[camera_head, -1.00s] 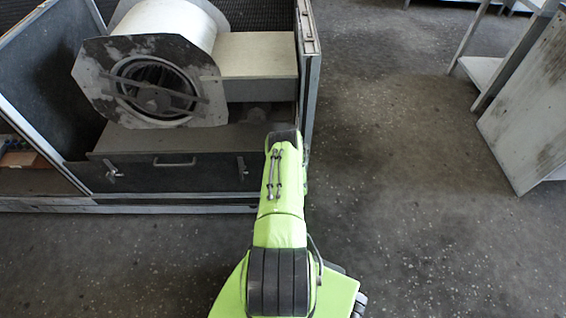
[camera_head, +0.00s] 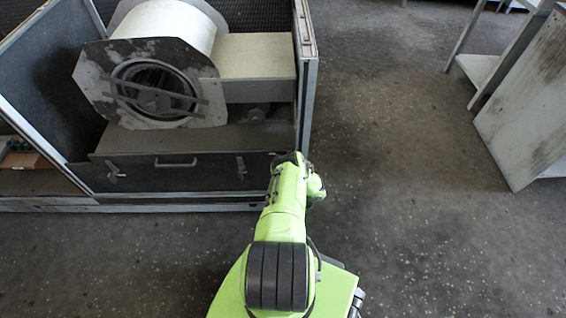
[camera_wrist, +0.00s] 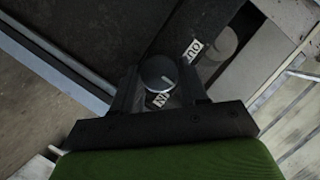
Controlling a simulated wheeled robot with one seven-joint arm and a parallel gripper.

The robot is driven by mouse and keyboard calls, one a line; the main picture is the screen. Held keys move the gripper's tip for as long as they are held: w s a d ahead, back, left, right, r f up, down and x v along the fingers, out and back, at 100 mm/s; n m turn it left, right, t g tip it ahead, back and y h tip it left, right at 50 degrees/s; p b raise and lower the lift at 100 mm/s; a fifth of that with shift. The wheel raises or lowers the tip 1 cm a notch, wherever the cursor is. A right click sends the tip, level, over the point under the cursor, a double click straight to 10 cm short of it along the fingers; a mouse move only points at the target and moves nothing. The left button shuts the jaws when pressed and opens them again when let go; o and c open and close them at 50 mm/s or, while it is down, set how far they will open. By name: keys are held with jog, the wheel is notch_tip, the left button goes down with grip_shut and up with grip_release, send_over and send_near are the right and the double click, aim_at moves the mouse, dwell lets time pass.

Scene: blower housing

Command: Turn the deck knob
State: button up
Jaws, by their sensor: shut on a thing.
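The deck knob (camera_wrist: 157,70) is a round grey knob with a short pale mark on its top, right of its middle. It shows in the wrist view between the dark fingers of my gripper (camera_wrist: 158,84), which is shut on it. A small white lettered label (camera_wrist: 160,98) lies just below the knob, and another lettered label (camera_wrist: 192,49) lies to its upper right. In the head view I cannot make out the knob or my gripper's fingers; my green arm reaches to the right front of the housing there.
The blower (camera_head: 152,85) stands in the open housing, above a front panel with a handle (camera_head: 175,163) and two latches. The housing's right side wall (camera_head: 306,75) stands close to my arm. A pale leaning panel (camera_head: 525,110) is at right. Floor between is clear.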

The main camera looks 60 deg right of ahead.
dwell(0.4)
jog(key=o, duration=1.1)
jog(key=shift+c, duration=0.2)
jog(key=shift+a, duration=0.1)
